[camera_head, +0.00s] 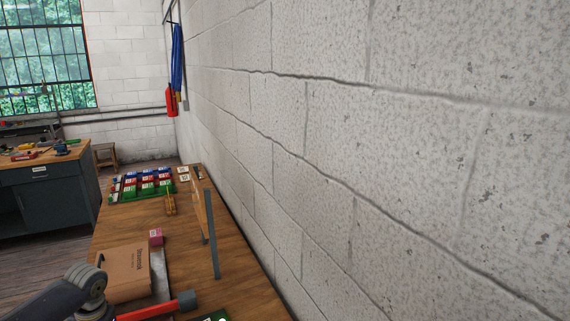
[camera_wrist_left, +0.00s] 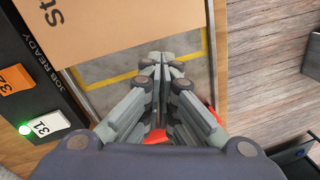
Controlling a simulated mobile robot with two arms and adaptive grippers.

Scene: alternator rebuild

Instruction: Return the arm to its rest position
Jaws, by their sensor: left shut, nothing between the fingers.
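My left gripper (camera_wrist_left: 160,62) shows in the left wrist view with its fingers together and nothing between them. It is over a grey surface with a yellow line (camera_wrist_left: 105,70), beside a cardboard box (camera_wrist_left: 130,25). In the head view a dark grey link of my arm (camera_head: 75,292) comes in at the lower left, in front of the cardboard box (camera_head: 126,272). The left gripper itself cannot be made out there. My right gripper is in neither view.
A red bar with a grey end block (camera_head: 160,308) lies near the bottom of the head view. A wooden bench (camera_head: 125,230) runs along the block wall (camera_head: 400,130). It carries a pink box (camera_head: 156,237), an upright frame (camera_head: 211,232) and coloured bins (camera_head: 147,184). A panel with a green light (camera_wrist_left: 25,129) is at left in the wrist view.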

